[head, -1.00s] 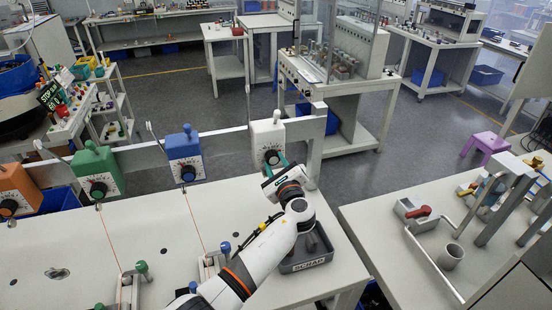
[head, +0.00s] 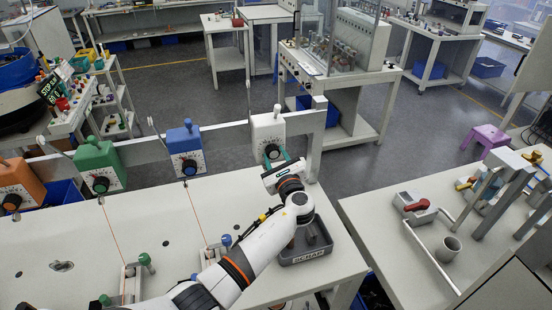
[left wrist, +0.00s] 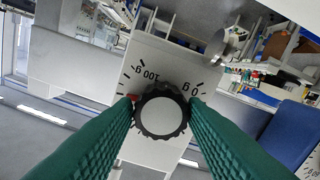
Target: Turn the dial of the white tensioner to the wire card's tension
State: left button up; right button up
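The white tensioner (head: 268,128) hangs on the grey rail, with a black dial (head: 271,152) on its lower front. My left gripper (head: 277,166) is at this dial. In the left wrist view, the dial (left wrist: 161,113) sits between the two green fingers, whose tips meet its left and right edges. A scale with "100 g" and "0 g" surrounds it, and a small red mark shows by the left fingertip. The fingers hide part of the scale. A small dark sign with green writing (head: 49,91) stands at far left; I cannot identify the wire card. My right gripper is out of view.
Blue (head: 185,149), green (head: 97,166) and orange (head: 20,184) tensioners hang further left on the rail. A grey scrap tray (head: 307,258) lies below my left forearm. Another table with a red-handled device (head: 416,205) stands right, across a gap.

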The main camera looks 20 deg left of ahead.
pick_arm(q)
jog(key=o, duration=0.3)
jog(key=shift+w, duration=0.1)
jog(key=shift+o, duration=0.2)
jog(key=shift+f, duration=0.1)
jog(key=b+v, duration=0.3)
jog(key=v, duration=0.9)
